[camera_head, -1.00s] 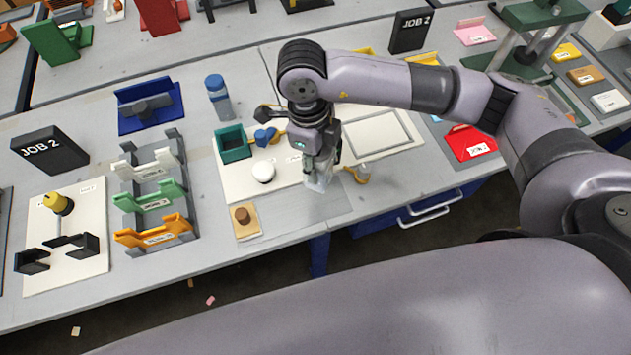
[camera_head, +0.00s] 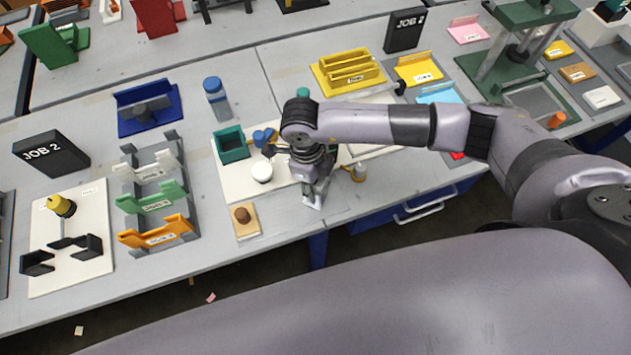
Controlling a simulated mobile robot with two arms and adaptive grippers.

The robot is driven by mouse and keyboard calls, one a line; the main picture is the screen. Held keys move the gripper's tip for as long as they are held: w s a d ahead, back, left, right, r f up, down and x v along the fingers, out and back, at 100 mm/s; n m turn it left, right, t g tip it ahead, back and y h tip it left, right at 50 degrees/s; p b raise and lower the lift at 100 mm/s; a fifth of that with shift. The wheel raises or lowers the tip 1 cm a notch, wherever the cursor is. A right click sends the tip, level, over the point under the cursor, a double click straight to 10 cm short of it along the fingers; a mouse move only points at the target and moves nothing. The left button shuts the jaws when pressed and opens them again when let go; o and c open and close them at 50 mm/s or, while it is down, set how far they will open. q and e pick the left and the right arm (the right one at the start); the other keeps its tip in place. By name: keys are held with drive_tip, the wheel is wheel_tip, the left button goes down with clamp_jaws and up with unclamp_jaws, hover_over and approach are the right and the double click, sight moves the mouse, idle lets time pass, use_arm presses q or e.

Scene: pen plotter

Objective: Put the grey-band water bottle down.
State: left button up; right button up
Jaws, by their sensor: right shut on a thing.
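My right gripper (camera_head: 319,182) is over the front part of the table, pointing down, shut on a pale, clear bottle (camera_head: 313,201). Only the lower part of the bottle shows below the fingers; I take it for the grey-band water bottle, though its band is hidden. The bottle is close to the table's front edge; I cannot tell whether its base touches the top. My left gripper is not in view.
Left of my right gripper are a white round thing (camera_head: 261,172), a teal box (camera_head: 231,144) and a wooden block with a brown knob (camera_head: 246,221). A small amber-and-white item (camera_head: 359,172) stands close on the right. A yellow rack (camera_head: 349,74) is behind.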

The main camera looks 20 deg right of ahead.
drive_tip(key=shift+f, duration=0.2)
drive_tip(key=o, duration=1.1)
drive_tip(key=shift+r, duration=0.1)
drive_tip(key=shift+c, duration=0.2)
drive_tip(key=shift+r, duration=0.4)
drive_tip(key=r+b, duration=0.1)
drive_tip(key=r, duration=0.2)
drive_tip(key=r+b, duration=0.1)
drive_tip(key=r, duration=0.3)
drive_tip(key=w+a+r+b, duration=0.1)
drive_tip(key=r, duration=0.2)
drive_tip(key=shift+r, duration=0.75)
